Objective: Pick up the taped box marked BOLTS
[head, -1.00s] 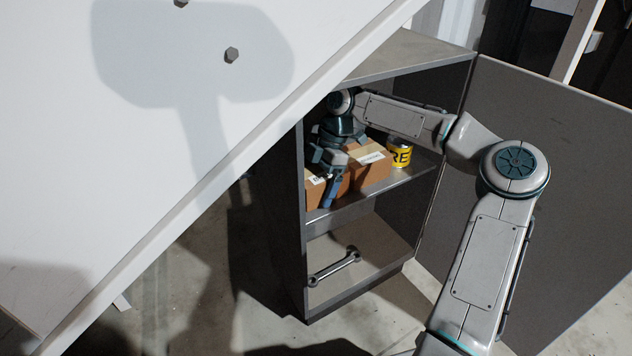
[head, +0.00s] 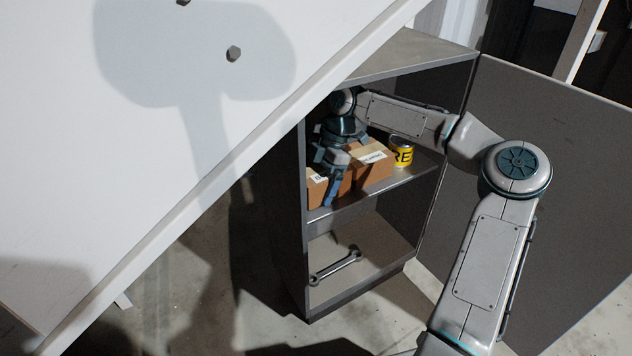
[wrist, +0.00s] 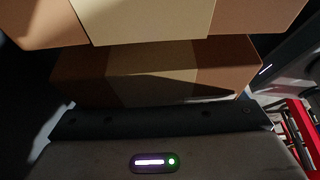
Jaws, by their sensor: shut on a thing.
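Two brown taped boxes are side by side at the upper shelf of the cabinet in the head view. The left box (head: 316,192) has a white label, mostly covered, with what looks like a "B" showing. The right box (head: 372,172) has a white label too small to read. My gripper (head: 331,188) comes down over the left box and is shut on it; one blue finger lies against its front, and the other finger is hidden. In the wrist view, one taped box fills the top edge and another taped box (wrist: 150,72) shows below it. No label shows there.
A yellow can (head: 402,155) marked "RE" stands right of the boxes on the shelf (head: 400,182). A wrench (head: 335,267) lies in the lower compartment. The cabinet door (head: 545,170) is open to the right. A large white panel (head: 150,150) covers the left foreground.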

